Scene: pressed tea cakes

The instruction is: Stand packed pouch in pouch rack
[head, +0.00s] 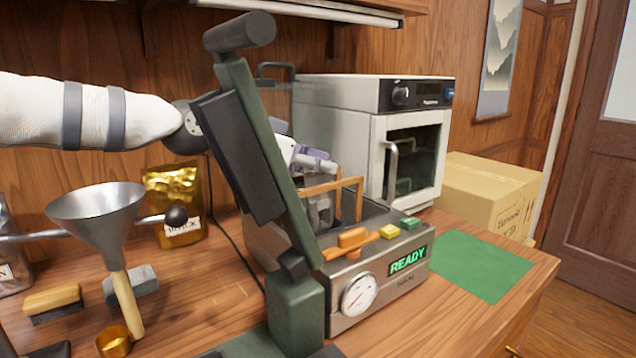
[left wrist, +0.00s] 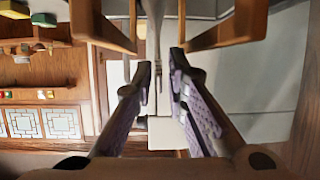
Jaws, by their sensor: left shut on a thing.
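My left arm comes in from the left, behind a dark green lever. My left gripper (head: 318,208) is over the open well of a metal machine (head: 375,275) whose display reads READY. In the left wrist view its purple-padded fingers (left wrist: 160,85) are closed around a thin grey piece (left wrist: 153,45), which I cannot identify. Wooden frame parts (left wrist: 230,28) lie on both sides of it; the wooden frame (head: 335,187) also stands at the well in the head view. A gold pouch (head: 180,190) stands upright by the back wall, apart from the gripper. I cannot make out a pouch rack.
The dark green lever (head: 247,130) stands tall in front of my arm. A metal funnel (head: 97,215), a wooden brush (head: 52,298) and a grey block (head: 131,284) are at the left. A white oven (head: 350,130) stands behind the machine. The green mat (head: 475,262) is clear.

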